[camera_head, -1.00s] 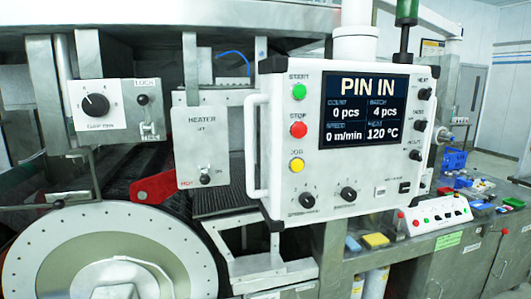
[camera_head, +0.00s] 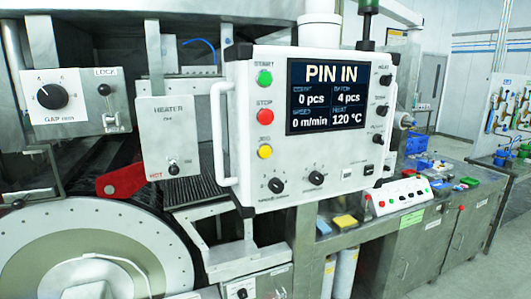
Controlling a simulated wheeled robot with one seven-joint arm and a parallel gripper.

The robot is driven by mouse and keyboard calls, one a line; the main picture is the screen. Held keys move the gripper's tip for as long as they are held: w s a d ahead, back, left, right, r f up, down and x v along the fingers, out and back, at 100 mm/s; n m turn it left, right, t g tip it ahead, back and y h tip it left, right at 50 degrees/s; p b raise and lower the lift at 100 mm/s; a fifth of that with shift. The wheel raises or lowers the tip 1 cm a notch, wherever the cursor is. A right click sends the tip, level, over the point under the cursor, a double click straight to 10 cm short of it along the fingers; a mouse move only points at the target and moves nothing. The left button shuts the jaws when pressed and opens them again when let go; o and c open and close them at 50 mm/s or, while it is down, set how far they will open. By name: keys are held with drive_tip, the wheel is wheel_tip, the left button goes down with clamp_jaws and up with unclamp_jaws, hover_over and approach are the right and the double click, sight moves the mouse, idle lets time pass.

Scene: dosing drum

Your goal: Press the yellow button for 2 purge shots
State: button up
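The yellow button (camera_head: 265,151), labelled JOG, sits on the left side of the white control panel (camera_head: 300,192). Above it on the same panel are the red STOP button (camera_head: 265,116) and the green START button (camera_head: 265,77). The panel's screen (camera_head: 327,97) reads PIN IN, 0 pcs, 4 pcs, 0 m/min and 120 °C. My gripper is not in view, and nothing covers the yellow button.
A white handle (camera_head: 222,135) stands out just left of the buttons. A heater box (camera_head: 167,135), a red lever (camera_head: 122,180) and a large drum disc (camera_head: 85,255) lie to the left. A bench with a smaller button box (camera_head: 402,196) extends right.

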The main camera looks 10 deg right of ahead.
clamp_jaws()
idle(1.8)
